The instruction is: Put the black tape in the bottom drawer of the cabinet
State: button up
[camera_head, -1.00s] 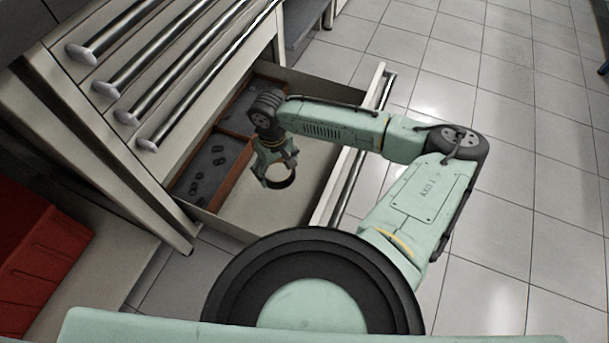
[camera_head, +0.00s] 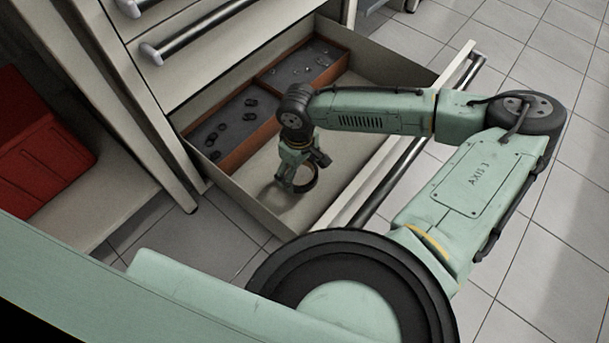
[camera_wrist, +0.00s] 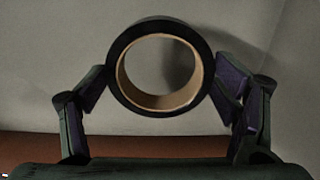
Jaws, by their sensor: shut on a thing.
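The black tape (camera_wrist: 120,45) is a black roll with a tan inner core. In the wrist view it sits between the two fingers of my gripper (camera_wrist: 160,88), which touch it on both sides. In the head view my gripper (camera_head: 298,186) is inside the open bottom drawer (camera_head: 262,212) of the cabinet (camera_head: 190,60), holding the tape (camera_head: 313,181) low over the bare part of the drawer floor. I cannot tell whether the tape touches the floor.
Two red-brown trays lie in the drawer, the nearer (camera_head: 222,128) with small dark parts, the farther (camera_head: 305,62) behind it. A red bin (camera_head: 40,150) stands at left. Tiled floor (camera_head: 540,200) is clear at right.

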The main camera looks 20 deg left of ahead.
jog(key=shift+f+b, duration=0.8)
jog(key=shift+f, duration=1.25)
jog(key=shift+f, duration=0.2)
jog(key=o, duration=1.2)
jog(key=shift+c, duration=0.2)
jog(key=shift+r, duration=0.15)
notch_tip(320, 180, up, 12)
jog(key=p, duration=0.4)
jog(key=shift+p, duration=0.35)
